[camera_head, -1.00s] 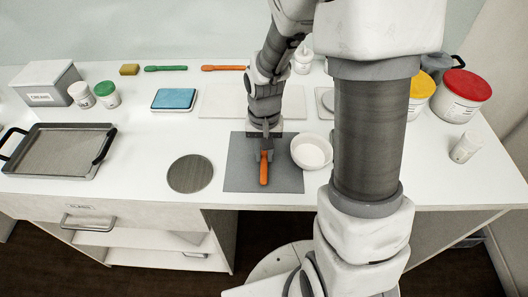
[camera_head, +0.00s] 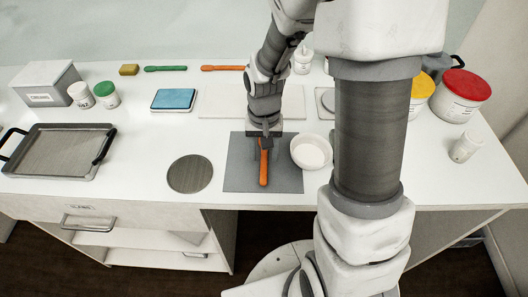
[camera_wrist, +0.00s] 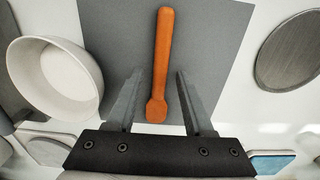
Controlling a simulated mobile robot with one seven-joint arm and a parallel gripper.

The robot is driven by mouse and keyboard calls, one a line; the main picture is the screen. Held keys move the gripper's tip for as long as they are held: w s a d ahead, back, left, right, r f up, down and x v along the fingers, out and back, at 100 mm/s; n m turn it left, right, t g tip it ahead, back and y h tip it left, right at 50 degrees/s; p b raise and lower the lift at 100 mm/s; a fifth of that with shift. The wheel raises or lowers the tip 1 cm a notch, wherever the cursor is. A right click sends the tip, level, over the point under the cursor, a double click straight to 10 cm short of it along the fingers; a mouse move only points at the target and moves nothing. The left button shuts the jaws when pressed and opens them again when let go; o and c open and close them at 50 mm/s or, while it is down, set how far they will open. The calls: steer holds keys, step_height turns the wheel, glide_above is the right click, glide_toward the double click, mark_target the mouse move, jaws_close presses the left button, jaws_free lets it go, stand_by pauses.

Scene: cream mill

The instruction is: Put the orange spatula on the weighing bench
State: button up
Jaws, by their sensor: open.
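An orange spatula (camera_head: 263,170) lies on a dark grey mat (camera_head: 290,178) on the white bench top (camera_head: 140,185). In the wrist view the spatula (camera_wrist: 162,55) runs lengthwise between my fingers, its broader end nearest the gripper body. My gripper (camera_head: 264,147) is above the far end of the spatula. In the wrist view my gripper (camera_wrist: 160,74) is open, with a gap on each side of the spatula. A second orange utensil (camera_head: 223,68) lies at the back of the bench. I cannot tell which surface is called the weighing bench.
A white bowl (camera_head: 311,152) stands close right of the mat, and a round grey disc (camera_head: 190,174) lies left of it. A tray (camera_head: 60,150), blue-topped block (camera_head: 173,99) and pale board (camera_head: 225,102) are around. Several tubs, including a red-lidded one (camera_head: 462,95), stand right.

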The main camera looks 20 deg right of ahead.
step_height(320, 180, up, 12)
steer(key=p, duration=0.1)
steer(key=s+r+n+t, duration=0.3)
steer(key=s+r+t, duration=0.1)
steer(key=s+r, duration=0.6)
steer(key=shift+r+t, duration=0.4)
steer(key=shift+r, duration=0.25)
steer(key=s, duration=0.1)
steer(key=s+r, duration=0.1)
steer(key=s, duration=0.1)
steer(key=shift+s+d+t, duration=0.1)
steer(key=shift+s+t, duration=0.1)
steer(key=shift+t, duration=0.2)
steer(key=shift+o, duration=0.5)
steer(key=shift+w+f+n, duration=0.15)
steer(key=shift+w+n, duration=0.15)
steer(key=shift+w, duration=0.1)
steer(key=m+g+p, duration=0.4)
steer(key=g+p, duration=0.2)
steer(key=p, duration=0.5)
glide_above(266, 158)
step_height(266, 158, down, 8)
step_height(266, 158, down, 11)
steer(key=shift+w+f+b, duration=0.1)
steer(key=shift+f+b, duration=0.05)
steer(key=shift+b, duration=0.45)
steer(key=shift+a+f, duration=0.15)
steer(key=shift+f, duration=1.25)
steer(key=shift+a+f, duration=0.1)
steer(key=shift+f, duration=1.25)
